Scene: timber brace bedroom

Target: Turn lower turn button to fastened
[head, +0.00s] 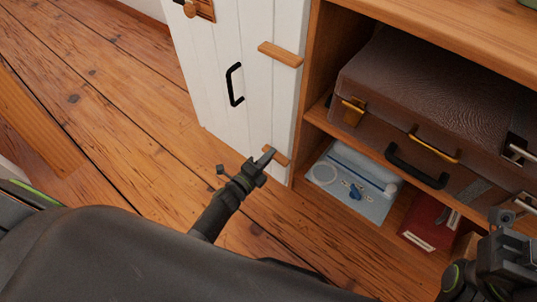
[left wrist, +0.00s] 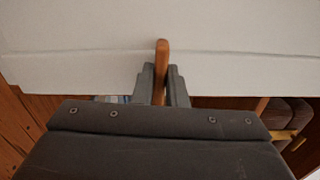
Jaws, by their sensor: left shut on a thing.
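The lower turn button (head: 280,158) is a small wooden bar low on the white cabinet door (head: 270,95), near its right edge. My left gripper (head: 266,157) is at this button, its fingers shut on it. In the left wrist view the button (left wrist: 161,62) stands upright in the picture between the two dark fingers (left wrist: 161,85), against the white door. The fingers hide part of it in the head view. My right gripper (head: 503,235) is at the lower right edge, partly out of frame, and its jaws cannot be made out.
A wooden upper turn button (head: 281,54) lies across the door near its right edge. A black door handle (head: 234,84) sticks out left of it. The open shelf to the right holds a brown suitcase (head: 420,85), a blue-white package (head: 350,185) and a red book (head: 428,222). Floorboards are clear left.

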